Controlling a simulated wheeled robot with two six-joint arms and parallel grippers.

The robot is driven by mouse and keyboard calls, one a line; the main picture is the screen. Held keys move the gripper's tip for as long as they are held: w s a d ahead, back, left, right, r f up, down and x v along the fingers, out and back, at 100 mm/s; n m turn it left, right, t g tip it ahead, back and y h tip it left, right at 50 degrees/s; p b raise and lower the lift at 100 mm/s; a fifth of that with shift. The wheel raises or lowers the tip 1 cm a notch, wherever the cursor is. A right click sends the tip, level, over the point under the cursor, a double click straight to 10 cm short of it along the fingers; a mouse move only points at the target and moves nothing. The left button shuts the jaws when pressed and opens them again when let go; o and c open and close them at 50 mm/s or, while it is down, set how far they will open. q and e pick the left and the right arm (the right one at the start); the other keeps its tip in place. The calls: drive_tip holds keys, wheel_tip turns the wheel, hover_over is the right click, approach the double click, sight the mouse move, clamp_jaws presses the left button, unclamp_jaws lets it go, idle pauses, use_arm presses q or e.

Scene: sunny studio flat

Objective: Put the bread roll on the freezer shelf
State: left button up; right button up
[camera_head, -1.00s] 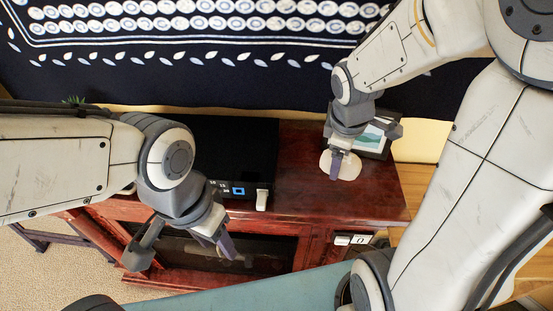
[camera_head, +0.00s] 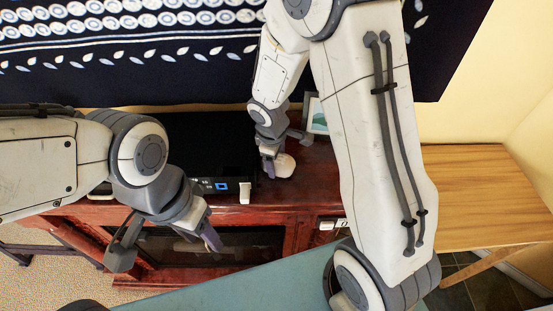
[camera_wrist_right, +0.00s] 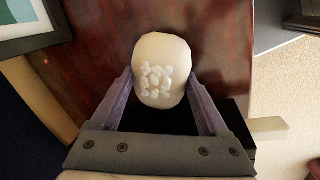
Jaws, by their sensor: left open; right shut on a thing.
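The bread roll (camera_head: 285,165) is a pale, rounded lump with small white bumps on top, seen in the right wrist view (camera_wrist_right: 160,60). My right gripper (camera_head: 270,160) is shut on it, one finger along each side, over the dark red wooden cabinet top. I cannot tell whether the roll touches the wood. My left gripper (camera_head: 168,248) is open and empty in front of the cabinet's glass front. No freezer or freezer shelf can be made out in these views.
A black box (camera_head: 205,150) with a blue display stands on the cabinet (camera_head: 295,198), a small white object (camera_head: 245,192) at its corner. A picture frame (camera_head: 316,115) stands behind the roll. A teal surface (camera_head: 240,290) lies in front. A bare wooden table (camera_head: 480,195) is at right.

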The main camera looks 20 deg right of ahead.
drive_tip(key=shift+f, duration=0.1)
drive_tip(key=o, duration=1)
drive_tip(key=shift+f, duration=0.1)
drive_tip(key=shift+c, duration=0.2)
drive_tip(key=shift+o, duration=1.4)
